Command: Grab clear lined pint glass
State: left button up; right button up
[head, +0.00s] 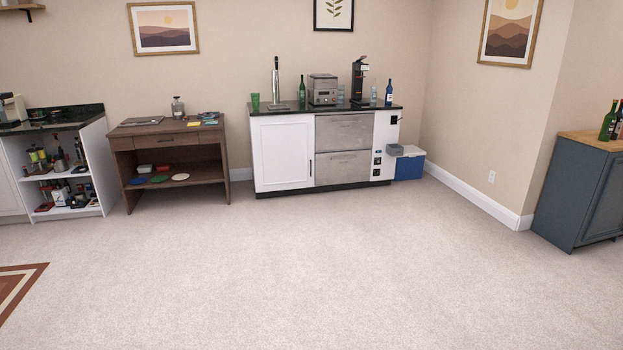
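Small clear glasses stand on the dark top of the white bar cabinet (283,155) across the room. One clear glass (340,95) is just right of the grey countertop machine. Another bluish clear glass (373,95) is between the black tall machine and a blue bottle. They are too small to tell which one has lines. A green tumbler (255,102) stands at the left end of the same top. Neither of my grippers is in view.
Bare carpet (290,260) lies open up to the cabinet. A wooden desk (165,140) and a white shelf unit (92,150) stand to the left. A blue cooler (410,168) sits right of the bar cabinet. A dark blue cabinet (575,195) is at the right edge.

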aim_at(301, 95)
jog(key=i, duration=6.2)
